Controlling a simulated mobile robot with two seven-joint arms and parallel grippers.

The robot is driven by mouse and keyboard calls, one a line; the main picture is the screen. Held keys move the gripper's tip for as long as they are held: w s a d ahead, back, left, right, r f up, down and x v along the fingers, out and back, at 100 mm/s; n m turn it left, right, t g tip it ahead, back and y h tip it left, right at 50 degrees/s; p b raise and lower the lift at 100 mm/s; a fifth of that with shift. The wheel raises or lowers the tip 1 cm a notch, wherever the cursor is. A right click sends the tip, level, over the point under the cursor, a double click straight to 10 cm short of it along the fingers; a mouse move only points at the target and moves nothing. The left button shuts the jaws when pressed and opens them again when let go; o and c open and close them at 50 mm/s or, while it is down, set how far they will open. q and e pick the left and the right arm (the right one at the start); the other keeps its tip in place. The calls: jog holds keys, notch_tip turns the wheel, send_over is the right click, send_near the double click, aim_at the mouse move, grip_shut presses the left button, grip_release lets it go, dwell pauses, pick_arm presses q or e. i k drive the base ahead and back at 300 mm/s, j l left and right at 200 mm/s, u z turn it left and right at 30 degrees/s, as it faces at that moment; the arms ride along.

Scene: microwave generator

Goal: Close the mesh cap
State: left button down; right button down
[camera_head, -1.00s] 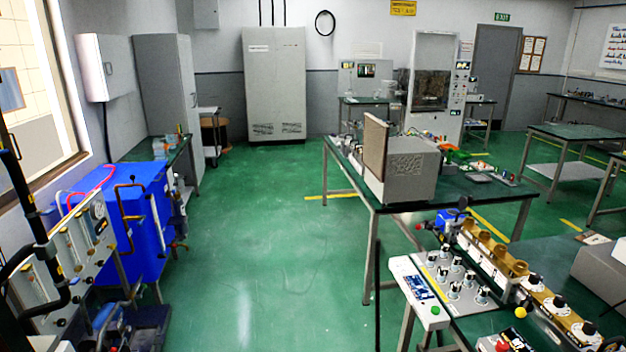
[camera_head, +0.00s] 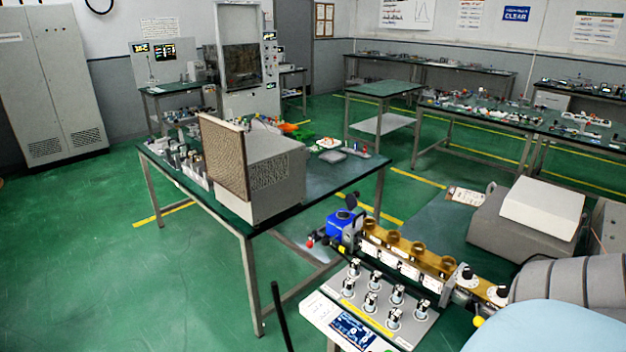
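The box sits on a dark green-topped table (camera_head: 342,186). The panel stands out at an angle from the box. A mesh-like patch shows on the box's near side. Where the panel joins the box is too small to tell. Neither of my grippers is in view.
A nearer bench holds a knob panel (camera_head: 383,309) and a brass-coloured row of fittings (camera_head: 418,255) at the lower right. A grey and white instrument (camera_head: 532,213) stands behind. Green floor (camera_head: 110,260) is clear left of the table. A pale blue rounded surface (camera_head: 545,328) fills the bottom right corner.

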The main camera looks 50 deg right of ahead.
aim_at(351, 202)
jog(key=i+j+u, duration=0.2)
jog(key=i, duration=1.25)
jog(key=l, duration=0.15)
